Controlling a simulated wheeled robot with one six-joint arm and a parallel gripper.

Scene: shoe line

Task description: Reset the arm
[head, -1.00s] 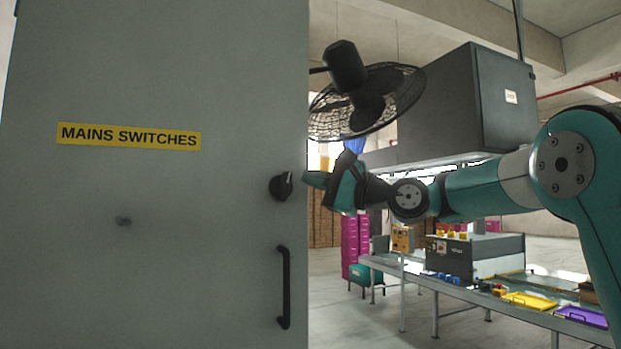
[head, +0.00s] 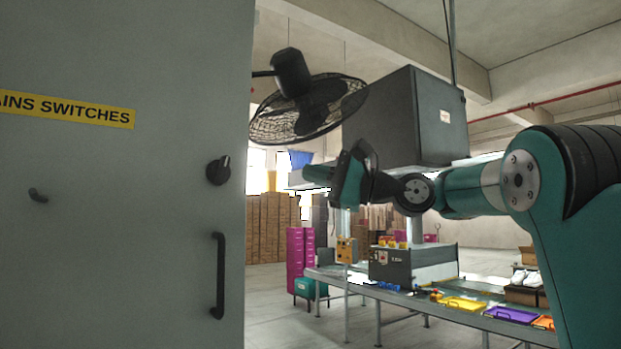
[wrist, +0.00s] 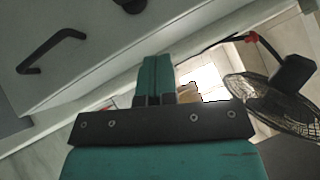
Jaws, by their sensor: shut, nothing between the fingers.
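My arm reaches in from the right in the head view, bent at the elbow, with my gripper (head: 318,173) at its left end, to the right of the grey cabinet (head: 120,220). In the wrist view my gripper (wrist: 154,100) shows its two teal fingers side by side and shut, with nothing between them. In the head view it is apart from the cabinet door and its black rotary knob (head: 218,171).
The cabinet has a long black handle (head: 218,275) and a yellow sign (head: 65,108). A black fan (head: 305,108) hangs above my gripper, near a dark box (head: 405,118). A conveyor line (head: 400,298) with coloured trays stands below. Open floor lies between cabinet and line.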

